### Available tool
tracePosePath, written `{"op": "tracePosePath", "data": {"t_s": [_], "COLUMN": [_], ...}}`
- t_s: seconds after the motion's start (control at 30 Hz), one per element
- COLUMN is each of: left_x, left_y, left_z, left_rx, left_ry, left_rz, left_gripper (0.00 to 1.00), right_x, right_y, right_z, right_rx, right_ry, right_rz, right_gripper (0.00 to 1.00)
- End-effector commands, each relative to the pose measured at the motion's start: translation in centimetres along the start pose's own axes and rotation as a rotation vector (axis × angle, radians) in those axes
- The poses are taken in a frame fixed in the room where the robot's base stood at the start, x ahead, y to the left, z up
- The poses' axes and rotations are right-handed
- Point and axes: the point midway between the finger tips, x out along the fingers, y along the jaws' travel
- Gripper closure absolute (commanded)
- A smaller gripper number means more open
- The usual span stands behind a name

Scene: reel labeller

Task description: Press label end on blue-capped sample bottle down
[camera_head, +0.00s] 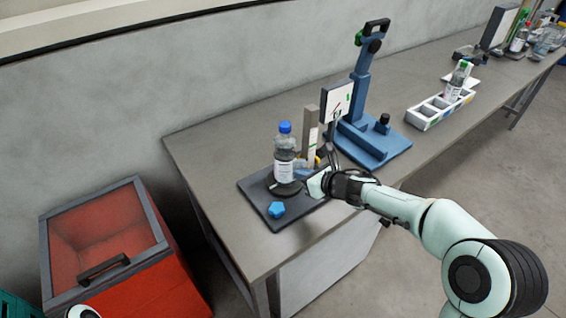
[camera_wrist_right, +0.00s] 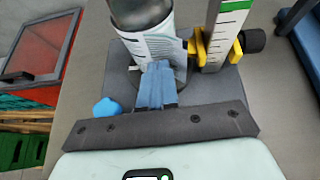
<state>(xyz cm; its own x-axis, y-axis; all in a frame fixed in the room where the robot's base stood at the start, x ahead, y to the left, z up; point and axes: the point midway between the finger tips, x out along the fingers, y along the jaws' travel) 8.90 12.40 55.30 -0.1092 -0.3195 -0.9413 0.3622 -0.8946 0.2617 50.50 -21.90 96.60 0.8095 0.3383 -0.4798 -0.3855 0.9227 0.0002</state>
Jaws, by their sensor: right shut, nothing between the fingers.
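The clear sample bottle (camera_head: 286,153) with its blue cap (camera_head: 285,127) stands upright on a dark base plate (camera_head: 255,190). A white printed label (camera_head: 284,171) wraps its lower body. The label (camera_wrist_right: 143,48) fills the upper middle of the right wrist view, where the cap is out of frame. My right gripper (camera_wrist_right: 157,68) is shut and empty, its blue-grey fingertips over the label's lower part. They look very close to it; contact cannot be told.
A blue knob (camera_head: 276,209) sits at the plate's front corner. An upright scale with a yellow clamp (camera_wrist_right: 200,47) stands right of the bottle. A blue stand (camera_head: 365,130) and a white compartment tray (camera_head: 430,112) are farther right. A red bin (camera_head: 110,240) is left of the table.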

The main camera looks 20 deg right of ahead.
Motion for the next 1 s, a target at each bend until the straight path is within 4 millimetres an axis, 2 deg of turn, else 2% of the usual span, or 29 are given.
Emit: {"op": "tracePosePath", "data": {"t_s": [1.0], "left_x": [-0.21], "left_y": [0.08], "left_z": [-0.02], "left_rx": [0.0], "left_ry": [0.001], "left_rz": [0.0], "left_gripper": [0.57], "right_x": [0.68], "right_y": [-0.01], "right_z": [0.37], "right_rx": [0.0], "right_ry": [0.0], "right_rz": [0.0], "right_gripper": [1.0]}}
